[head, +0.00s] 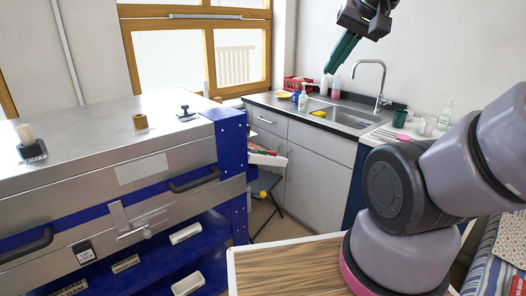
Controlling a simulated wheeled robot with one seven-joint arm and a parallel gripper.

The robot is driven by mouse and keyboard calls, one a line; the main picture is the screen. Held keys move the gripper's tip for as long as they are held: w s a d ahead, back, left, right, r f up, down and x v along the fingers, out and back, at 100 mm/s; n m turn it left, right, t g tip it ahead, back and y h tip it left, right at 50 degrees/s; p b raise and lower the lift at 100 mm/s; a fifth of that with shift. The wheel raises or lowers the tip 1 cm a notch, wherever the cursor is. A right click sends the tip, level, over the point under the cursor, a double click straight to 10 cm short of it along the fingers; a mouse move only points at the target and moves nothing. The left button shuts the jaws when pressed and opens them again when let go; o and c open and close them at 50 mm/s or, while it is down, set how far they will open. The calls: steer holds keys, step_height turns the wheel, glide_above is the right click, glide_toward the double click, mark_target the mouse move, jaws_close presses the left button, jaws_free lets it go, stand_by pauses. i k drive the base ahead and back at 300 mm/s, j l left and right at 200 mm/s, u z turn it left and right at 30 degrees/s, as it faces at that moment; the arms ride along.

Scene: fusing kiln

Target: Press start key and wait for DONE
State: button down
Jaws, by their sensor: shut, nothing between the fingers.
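The kiln (110,150) is a large steel cabinet with blue trim, filling the left of the head view. A small black-framed plate (84,252) with a white face sits low on its front; its marks are too small to read. I cannot make out a start key or the word DONE. My gripper (330,69) is at the top, right of centre, with its dark green fingers shut and empty, pointing down and left. It appears in front of the window wall and sink area, apart from the kiln.
A sink (345,117) with a tap (381,85) and several bottles is set in the counter behind. Dark handles (195,180) project from the kiln front. A wooden-topped surface (290,268) is at the bottom. My arm blocks part of the right side.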

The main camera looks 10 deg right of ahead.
mark_target(261, 150)
steer(key=i+j+z, duration=0.2)
steer(key=i+z, duration=0.15)
steer(key=i+j+z, duration=0.4)
steer(key=i+l, duration=0.05)
